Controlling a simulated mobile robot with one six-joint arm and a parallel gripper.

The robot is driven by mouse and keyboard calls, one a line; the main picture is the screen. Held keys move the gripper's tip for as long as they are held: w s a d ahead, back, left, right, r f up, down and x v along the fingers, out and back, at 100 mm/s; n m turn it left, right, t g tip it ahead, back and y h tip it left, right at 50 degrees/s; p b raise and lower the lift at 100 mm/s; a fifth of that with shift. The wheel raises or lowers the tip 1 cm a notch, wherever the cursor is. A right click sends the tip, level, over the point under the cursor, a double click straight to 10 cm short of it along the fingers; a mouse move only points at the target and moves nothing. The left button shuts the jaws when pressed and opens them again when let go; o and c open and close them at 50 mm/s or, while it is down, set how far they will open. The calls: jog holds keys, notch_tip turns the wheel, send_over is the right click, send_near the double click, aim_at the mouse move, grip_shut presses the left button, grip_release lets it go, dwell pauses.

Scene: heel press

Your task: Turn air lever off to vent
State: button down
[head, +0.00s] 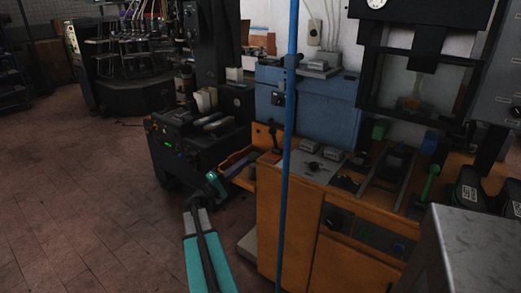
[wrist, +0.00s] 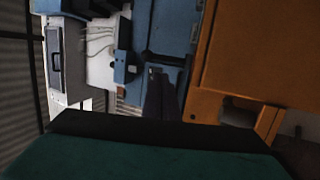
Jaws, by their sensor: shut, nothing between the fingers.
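My gripper (wrist: 159,84) shows in the wrist view as dark fingers, shut and empty, in front of blue and orange surfaces. In the head view my arm reaches up from the bottom, its wrist end left of the orange cabinet. I cannot tell for sure which part is the air lever. A small dark fitting (head: 291,61) sits on the blue vertical pipe (head: 287,150). My gripper appears apart from all of these.
A black machine (head: 190,150) is to the left. A grey metal box (head: 475,245) fills the lower right. The tiled floor (head: 75,205) at left is clear.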

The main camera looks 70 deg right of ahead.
aim_at(275, 139)
jog(key=p+x, duration=0.3)
jog(key=x, duration=1.1)
jog(key=shift+p, duration=0.3)
jog(key=shift+a+f, duration=0.1)
jog(key=shift+w+r+t, duration=0.2)
jog(key=shift+t, duration=0.1)
